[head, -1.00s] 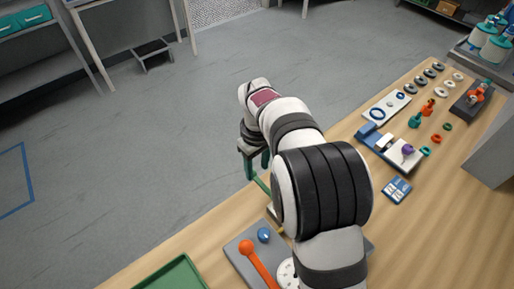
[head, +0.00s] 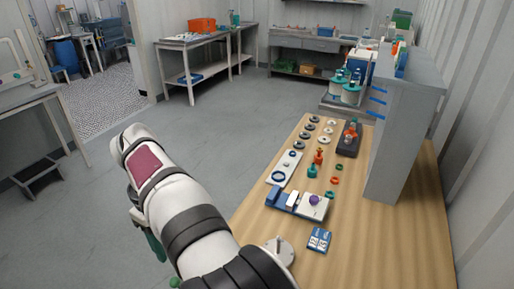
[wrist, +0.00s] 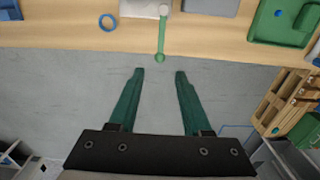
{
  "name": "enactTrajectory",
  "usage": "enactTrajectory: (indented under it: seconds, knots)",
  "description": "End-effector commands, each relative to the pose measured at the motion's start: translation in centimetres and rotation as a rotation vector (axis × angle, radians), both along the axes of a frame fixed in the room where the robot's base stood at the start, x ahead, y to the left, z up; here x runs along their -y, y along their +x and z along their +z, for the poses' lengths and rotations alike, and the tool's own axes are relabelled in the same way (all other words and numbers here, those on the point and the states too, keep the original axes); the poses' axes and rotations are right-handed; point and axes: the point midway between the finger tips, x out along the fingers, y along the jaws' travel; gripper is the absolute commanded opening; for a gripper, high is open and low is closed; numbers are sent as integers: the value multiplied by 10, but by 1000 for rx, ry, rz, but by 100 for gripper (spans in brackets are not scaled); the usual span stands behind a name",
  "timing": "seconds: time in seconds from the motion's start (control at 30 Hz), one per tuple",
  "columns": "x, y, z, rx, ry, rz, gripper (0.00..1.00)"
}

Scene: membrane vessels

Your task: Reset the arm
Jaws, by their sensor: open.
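My gripper (wrist: 159,75) is open in the wrist view. Its two green fingers are spread with nothing between them, over the grey floor just off the table's edge. A green-handled tool (wrist: 161,40) lies beyond the fingertips, its round end sticking out over the edge. In the head view my white and black arm reaches up and left from the bottom, and the gripper is mostly hidden behind the wrist, with one green finger (head: 155,244) showing.
The wooden table (head: 375,245) carries a blue and white fixture (head: 296,203), a white plate (head: 285,168), several rings, a dark block (head: 349,140) and a blue card (head: 319,239). A grey panel (head: 405,130) stands at its right. Floor left of the table is open.

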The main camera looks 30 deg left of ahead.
Motion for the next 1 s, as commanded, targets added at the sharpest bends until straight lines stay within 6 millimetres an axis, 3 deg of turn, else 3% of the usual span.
enactTrajectory:
  seconds: [0.07, 0.17, 0.23, 0.3, 0.4, 0.43, 0.5, 0.6, 1.0]
  knots:
    - [35, 20, 13, -7, 5, -135, 49]
    - [126, 46, 36, -33, 17, -482, 49]
    - [201, 45, 45, -56, 27, -785, 49]
    - [271, 25, 45, -80, 38, -1097, 49]
    - [342, -24, 29, -119, 56, -1518, 49]
    - [356, -39, 23, -128, 60, -1627, 49]
    - [376, -69, 7, -148, 70, -1831, 49]
    - [387, -93, -9, -167, 77, -1995, 49]
    - [389, -99, -13, -174, 75, -2036, 49]
